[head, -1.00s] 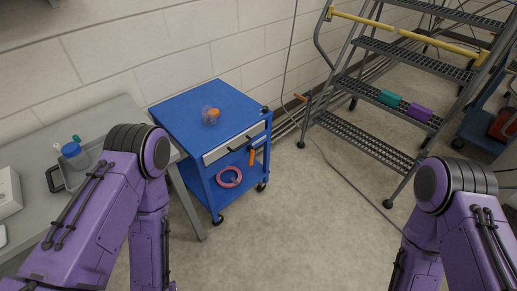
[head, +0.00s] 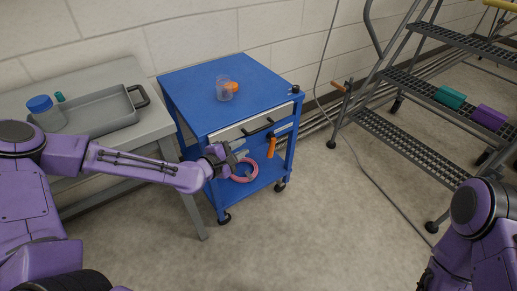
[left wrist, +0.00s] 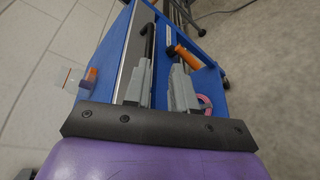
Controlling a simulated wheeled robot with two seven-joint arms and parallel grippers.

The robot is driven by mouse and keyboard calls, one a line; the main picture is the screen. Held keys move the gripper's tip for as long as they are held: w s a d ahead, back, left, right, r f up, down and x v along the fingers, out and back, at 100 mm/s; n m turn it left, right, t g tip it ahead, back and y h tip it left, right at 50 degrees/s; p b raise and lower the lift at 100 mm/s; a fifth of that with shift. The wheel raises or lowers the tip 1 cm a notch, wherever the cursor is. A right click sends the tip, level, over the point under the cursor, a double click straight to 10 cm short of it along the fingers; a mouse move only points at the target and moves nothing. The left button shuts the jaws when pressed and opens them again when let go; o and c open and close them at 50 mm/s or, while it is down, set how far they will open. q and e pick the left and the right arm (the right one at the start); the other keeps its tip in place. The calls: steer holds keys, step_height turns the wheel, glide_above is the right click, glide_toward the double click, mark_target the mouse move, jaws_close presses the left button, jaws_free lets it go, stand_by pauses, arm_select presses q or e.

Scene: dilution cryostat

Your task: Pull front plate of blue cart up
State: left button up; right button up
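The blue cart (head: 190,88) stands by the wall, right of the grey table. Its front plate (head: 228,134) is a pale panel under the top edge, with a black bar handle (head: 257,128). My left gripper (head: 240,153) is in front of the cart, just below the plate. In the left wrist view its two grey fingers (left wrist: 161,80) stand apart with nothing seen between them. The plate (left wrist: 134,40) and black handle (left wrist: 150,42) lie ahead of the left finger there; contact cannot be told. My right arm shows at the lower right, its gripper out of view.
A clear container with an orange item (head: 228,90) stands on the cart top. An orange handle (head: 271,147) hangs at the front right; a pink ring (head: 243,172) lies on the lower shelf. A tray (head: 98,112) is on the table.

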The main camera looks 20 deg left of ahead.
mark_target(256, 132)
arm_select(q)
steer(key=shift+n+t, duration=0.3)
steer(key=x, duration=0.4)
steer(key=a+x, duration=0.1)
steer(key=x, duration=0.3)
steer(key=a+b+x, duration=0.1)
steer(key=x, duration=0.3)
steer(key=shift+w+d+r, duration=0.1)
steer(key=shift+w, duration=0.4)
arm_select(e)
steer(key=shift+w+f, duration=0.2)
steer(key=shift+f, duration=0.3)
steer(key=shift+w+f, duration=0.15)
steer(key=shift+f, duration=0.35)
